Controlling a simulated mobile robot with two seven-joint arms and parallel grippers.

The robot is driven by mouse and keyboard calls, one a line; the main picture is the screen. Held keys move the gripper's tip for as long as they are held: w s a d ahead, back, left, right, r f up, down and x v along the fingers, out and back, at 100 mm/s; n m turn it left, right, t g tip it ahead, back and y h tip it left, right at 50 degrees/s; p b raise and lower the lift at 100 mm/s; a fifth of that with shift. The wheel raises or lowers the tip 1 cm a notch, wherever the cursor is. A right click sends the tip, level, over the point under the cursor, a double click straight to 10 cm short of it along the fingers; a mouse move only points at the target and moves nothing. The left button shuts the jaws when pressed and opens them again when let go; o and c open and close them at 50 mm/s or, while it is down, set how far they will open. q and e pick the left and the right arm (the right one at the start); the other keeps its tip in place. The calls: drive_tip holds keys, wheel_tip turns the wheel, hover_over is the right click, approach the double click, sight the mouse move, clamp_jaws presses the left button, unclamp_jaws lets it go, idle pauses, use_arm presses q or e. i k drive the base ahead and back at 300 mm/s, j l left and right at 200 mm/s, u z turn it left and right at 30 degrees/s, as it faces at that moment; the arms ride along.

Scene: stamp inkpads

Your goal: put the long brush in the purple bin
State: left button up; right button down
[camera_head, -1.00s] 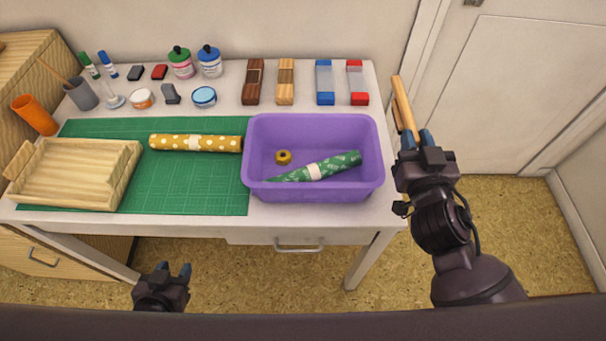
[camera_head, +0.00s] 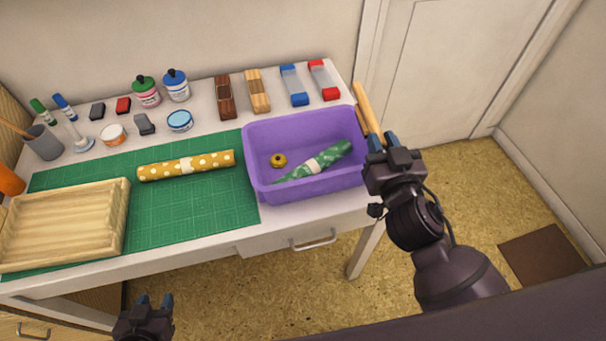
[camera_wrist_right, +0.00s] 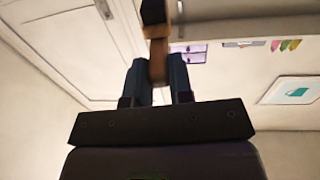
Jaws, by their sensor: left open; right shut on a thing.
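The purple bin (camera_head: 318,186) stands at the right end of the table. It holds a green patterned roll (camera_head: 332,157) and a small yellow ring (camera_head: 278,160). My right gripper (camera_head: 378,142) is shut on a long wooden-handled thing, which looks like the long brush (camera_head: 366,106), just outside the bin's right wall. The brush points up and away from the gripper. In the right wrist view the brush (camera_wrist_right: 158,48) is between the fingers (camera_wrist_right: 159,80), with a dark end at the top. My left gripper (camera_head: 153,303) is open and empty in front of the table.
A yellow dotted roll (camera_head: 187,166) lies on the green mat (camera_head: 190,205), left of the bin. A wooden tray (camera_head: 62,222) is at the left. Jars, stamps and blocks line the table's back. The floor right of the table is clear apart from a brown mat (camera_head: 543,255).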

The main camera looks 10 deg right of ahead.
sight(305, 160)
drive_tip(key=k+j+z, duration=0.15)
drive_tip(key=j, duration=0.25)
drive_tip(key=j+z, duration=0.15)
drive_tip(key=j, duration=0.25)
drive_tip(key=k+j+z, duration=0.15)
drive_tip(key=j, duration=0.2)
drive_tip(key=k, duration=0.05)
